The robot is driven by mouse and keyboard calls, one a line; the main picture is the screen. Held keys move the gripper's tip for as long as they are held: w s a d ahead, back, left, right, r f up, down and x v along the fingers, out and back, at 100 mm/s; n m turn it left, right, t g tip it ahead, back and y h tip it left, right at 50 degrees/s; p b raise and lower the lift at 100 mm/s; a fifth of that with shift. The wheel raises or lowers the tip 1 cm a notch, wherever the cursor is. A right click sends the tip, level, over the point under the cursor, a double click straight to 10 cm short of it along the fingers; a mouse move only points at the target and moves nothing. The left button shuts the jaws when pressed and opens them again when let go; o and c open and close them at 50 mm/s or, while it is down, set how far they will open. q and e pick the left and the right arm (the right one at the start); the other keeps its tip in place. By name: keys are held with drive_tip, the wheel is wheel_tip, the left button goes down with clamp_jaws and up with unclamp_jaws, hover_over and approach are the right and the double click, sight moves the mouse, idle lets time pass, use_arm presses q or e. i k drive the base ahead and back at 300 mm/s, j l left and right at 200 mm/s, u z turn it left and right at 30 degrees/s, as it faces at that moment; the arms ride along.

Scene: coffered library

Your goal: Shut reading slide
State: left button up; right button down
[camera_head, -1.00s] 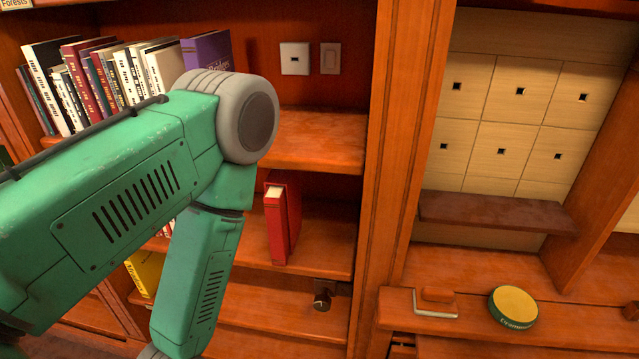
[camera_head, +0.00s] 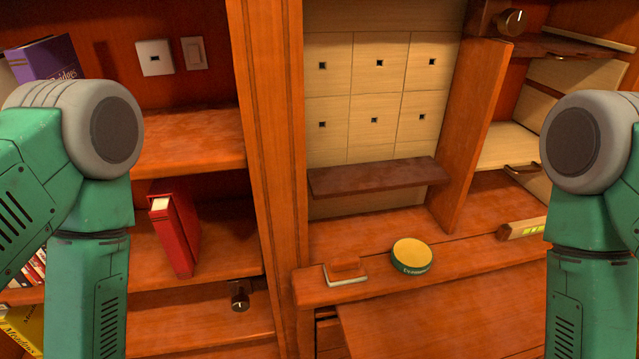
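A flat wooden board (camera_head: 440,318) extends toward me from below the desk ledge at the bottom centre. It looks like the reading slide, pulled out; its near edge is outside the picture. My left arm comes down along the left side and my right arm along the right side. Both run out of the bottom of the picture, so neither gripper shows.
A yellow-topped green round tin (camera_head: 411,255) and a small orange block on a white-edged piece (camera_head: 345,271) rest on the ledge. Left are shelves with a red book (camera_head: 175,235) and a dark knob (camera_head: 239,296). Small pale drawers (camera_head: 375,95) and a dark narrow shelf (camera_head: 378,177) stand behind.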

sight(501, 314)
drive_tip(key=z, duration=1.45)
drive_tip(key=k+j+z, duration=0.2)
drive_tip(key=j, duration=0.15)
drive_tip(key=k+j+z, duration=0.25)
drive_tip(key=i+j, duration=0.05)
drive_tip(key=j, duration=0.1)
